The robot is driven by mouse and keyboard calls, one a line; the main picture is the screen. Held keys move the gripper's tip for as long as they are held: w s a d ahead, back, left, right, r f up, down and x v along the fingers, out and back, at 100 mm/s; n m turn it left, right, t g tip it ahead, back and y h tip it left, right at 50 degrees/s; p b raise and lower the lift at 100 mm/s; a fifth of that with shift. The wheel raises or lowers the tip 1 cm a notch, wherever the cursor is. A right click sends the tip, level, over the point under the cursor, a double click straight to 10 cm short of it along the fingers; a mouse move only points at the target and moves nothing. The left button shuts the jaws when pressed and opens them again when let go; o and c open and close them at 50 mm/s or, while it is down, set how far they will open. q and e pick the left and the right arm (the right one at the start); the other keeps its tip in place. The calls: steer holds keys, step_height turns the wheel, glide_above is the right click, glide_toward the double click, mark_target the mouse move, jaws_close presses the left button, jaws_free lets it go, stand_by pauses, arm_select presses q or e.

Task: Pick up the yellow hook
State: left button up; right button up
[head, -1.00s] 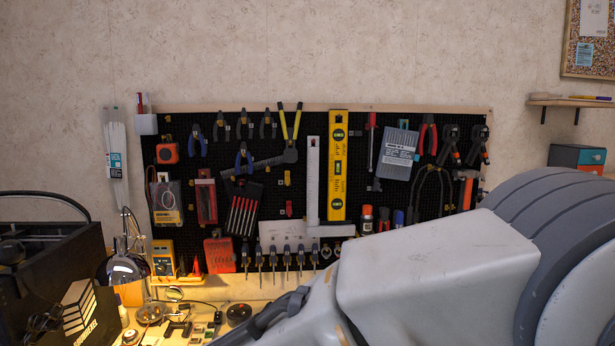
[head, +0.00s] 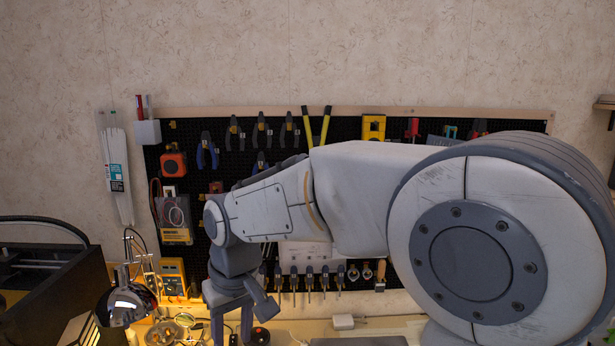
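A small yellow piece (head: 172,125) sits on the upper left of the black pegboard (head: 350,127); it may be a yellow hook, but it is too small to be sure. Other small yellow pieces near the middle of the board are now hidden behind my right arm. My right gripper (head: 232,328) hangs downward at the bottom, in front of the lower left of the board and above the workbench. Its fingers look apart with nothing between them; the tips are near the frame's lower edge. My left gripper is not in view.
Pliers (head: 207,152) and other tools hang along the board. A multimeter (head: 173,275) and a lamp (head: 125,300) stand left of my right gripper. A black printer-like box (head: 50,275) fills the lower left. A small white block (head: 343,322) lies on the bench.

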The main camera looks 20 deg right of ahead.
steer(key=w+d+r+m+t+p, duration=0.1)
steer(key=w+d+r+p, duration=0.3)
steer(key=w, duration=0.3)
steer(key=w+d+r+m+h+p, duration=0.1)
steer(key=w+d+r+m+p, duration=0.1)
steer(key=w+d+r, duration=0.45)
steer(key=w+d+r+m+t+p, duration=0.1)
steer(key=w+r+p, duration=0.2)
steer(key=w, duration=0.6)
steer(key=w+d+r+m+h+p, duration=0.1)
steer(key=w+d+r+m+p, duration=0.1)
steer(key=w+d, duration=0.3)
steer(key=w+d+r+m+p, duration=0.1)
steer(key=w+d+r+p, duration=0.15)
steer(key=d, duration=0.55)
steer(key=w+p+x, duration=0.1)
steer(key=p+x, duration=0.5)
steer(key=x, duration=0.4)
steer(key=shift+w+d+t, duration=0.15)
steer(key=shift+d+t, duration=0.1)
steer(key=shift+t, duration=0.05)
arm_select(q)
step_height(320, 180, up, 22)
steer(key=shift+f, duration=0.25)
arm_select(e)
steer(key=shift+r, duration=0.1)
jaws_close()
